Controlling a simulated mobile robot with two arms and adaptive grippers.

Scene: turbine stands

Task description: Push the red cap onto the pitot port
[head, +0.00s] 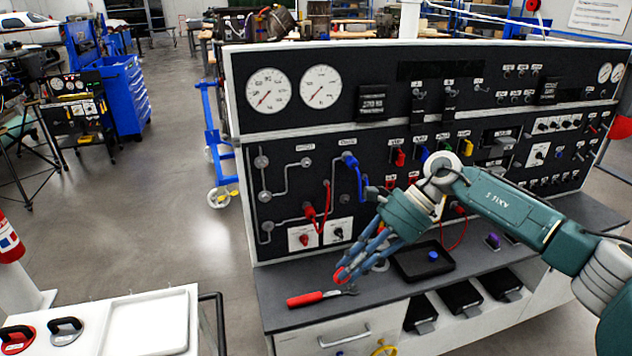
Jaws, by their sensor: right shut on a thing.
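My right gripper (347,272) comes in from the right and points down and to the left, just above the grey bench top (276,283). Its blue fingers are shut on a small red piece, which looks like the red cap (341,274) and is partly hidden by the fingers. The pitot port cannot be told for sure. The black upright panel (285,205) behind the gripper carries grey pipe fittings (262,162), a blue hose (355,172) and a red hose (326,200); its small labels are unreadable. My left gripper is not in view.
A red-handled tool (318,298) lies on the bench below the gripper. A black tray (408,266) with a blue cap (433,255) in it stands to the right. Two dial gauges (321,87) sit high on the panel. Floor at left is mostly clear.

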